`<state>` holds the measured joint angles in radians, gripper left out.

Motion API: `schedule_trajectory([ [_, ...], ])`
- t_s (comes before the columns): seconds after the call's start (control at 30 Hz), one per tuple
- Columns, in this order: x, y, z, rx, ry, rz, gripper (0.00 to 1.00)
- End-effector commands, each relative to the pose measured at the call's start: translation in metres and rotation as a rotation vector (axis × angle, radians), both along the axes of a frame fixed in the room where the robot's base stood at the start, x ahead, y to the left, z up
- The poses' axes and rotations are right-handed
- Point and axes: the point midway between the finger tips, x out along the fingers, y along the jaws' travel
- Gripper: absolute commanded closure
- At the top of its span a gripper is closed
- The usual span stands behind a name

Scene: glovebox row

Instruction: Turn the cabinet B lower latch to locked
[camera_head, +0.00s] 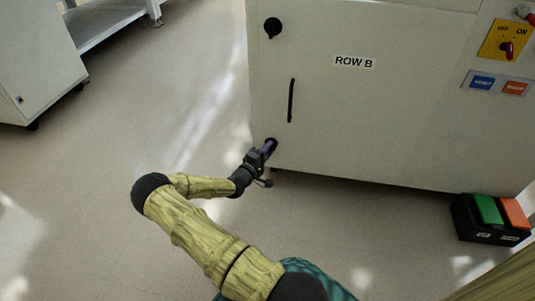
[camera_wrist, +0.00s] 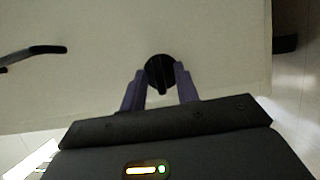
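The cabinet labelled ROW B (camera_head: 400,110) stands in front of me. Its lower latch (camera_wrist: 160,70) is a round black knob with a raised bar, which looks close to upright in the wrist view. In the head view this latch is at the door's lower left corner, mostly hidden by my gripper (camera_head: 267,149). My gripper's purple fingers stand on either side of the knob in the wrist view, spread apart. Small gaps seem to show beside the knob, and contact is not clear. The upper latch (camera_head: 272,28) is a similar black knob near the door's top left.
A black vertical door handle (camera_head: 291,100) is between the two latches. At right are a yellow switch plate (camera_head: 505,40), blue and red buttons (camera_head: 498,84), and a black floor box (camera_head: 490,219) with green and orange tops. Open floor (camera_head: 110,140) lies to the left.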

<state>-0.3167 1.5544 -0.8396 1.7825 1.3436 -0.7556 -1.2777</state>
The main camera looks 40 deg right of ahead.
Motion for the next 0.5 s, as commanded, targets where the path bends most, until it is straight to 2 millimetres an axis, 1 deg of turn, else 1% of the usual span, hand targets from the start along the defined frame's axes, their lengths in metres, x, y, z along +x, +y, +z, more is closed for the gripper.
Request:
schedule_trajectory([
  [0.2,0.0002,-0.0003,0.0004,0.0,0.0,0.0,0.69],
  [0.23,0.0002,-0.0003,0.0003,0.001,0.0,0.0,0.71],
  [0.37,0.0002,0.0,0.0002,0.001,0.0,0.0,0.97],
  [0.4,0.0002,0.0,0.0002,0.001,0.0,0.0,1.0],
  [0.5,0.0001,0.0,0.0001,0.001,0.0,0.0,1.0],
])
